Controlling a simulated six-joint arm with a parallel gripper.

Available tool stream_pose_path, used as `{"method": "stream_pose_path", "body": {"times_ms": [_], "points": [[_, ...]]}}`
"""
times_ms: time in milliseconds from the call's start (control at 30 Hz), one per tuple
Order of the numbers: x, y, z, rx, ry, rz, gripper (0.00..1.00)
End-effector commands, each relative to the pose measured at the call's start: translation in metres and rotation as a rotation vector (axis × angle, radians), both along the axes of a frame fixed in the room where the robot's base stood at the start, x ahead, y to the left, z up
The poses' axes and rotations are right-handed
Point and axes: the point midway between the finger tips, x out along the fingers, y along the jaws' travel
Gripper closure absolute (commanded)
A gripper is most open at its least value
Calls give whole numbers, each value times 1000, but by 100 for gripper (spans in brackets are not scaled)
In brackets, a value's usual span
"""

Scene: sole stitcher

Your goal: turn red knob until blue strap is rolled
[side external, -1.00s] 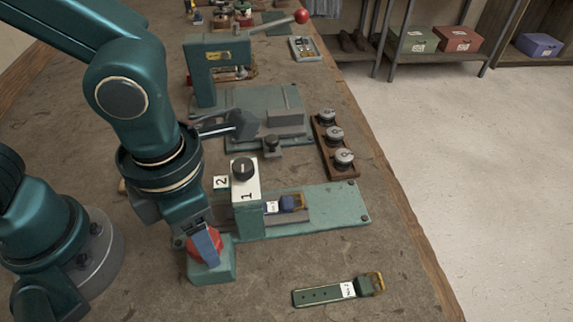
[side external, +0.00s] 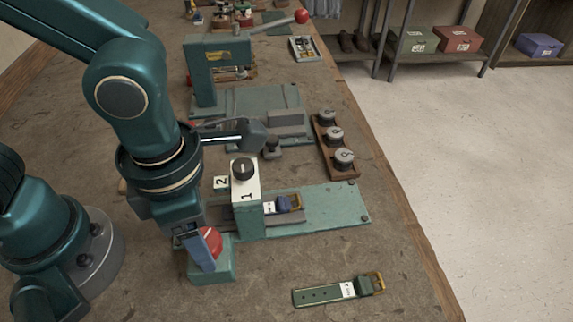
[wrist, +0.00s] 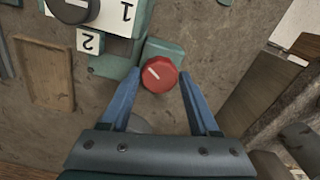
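The red knob (side external: 213,242) sits on a small teal block at the front of the stitcher, and it also shows in the wrist view (wrist: 158,75) with a white line on its top. My gripper (wrist: 160,82) is open, its blue fingers on either side of the knob with visible gaps. In the side view one finger partly covers the knob.
A black knob (side external: 242,170) tops the housing, with a tag marked 2 (side external: 221,183) beside it. A green strap (side external: 325,293) lies at the front. A wooden rack of bobbins (side external: 334,150) stands behind right. Bench right of the green strap is clear.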

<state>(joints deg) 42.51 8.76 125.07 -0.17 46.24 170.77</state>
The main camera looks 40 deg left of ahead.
Motion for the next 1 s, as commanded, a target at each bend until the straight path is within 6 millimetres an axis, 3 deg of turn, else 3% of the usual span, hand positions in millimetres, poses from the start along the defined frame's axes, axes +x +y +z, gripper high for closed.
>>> {"method": "stream_pose_path", "body": {"times_ms": [367,800,1000], "points": [[1,0,1,0,-2,0,15],[1,-1,46,-3,-5,0,15],[0,0,52,0,-1,0,15]]}}
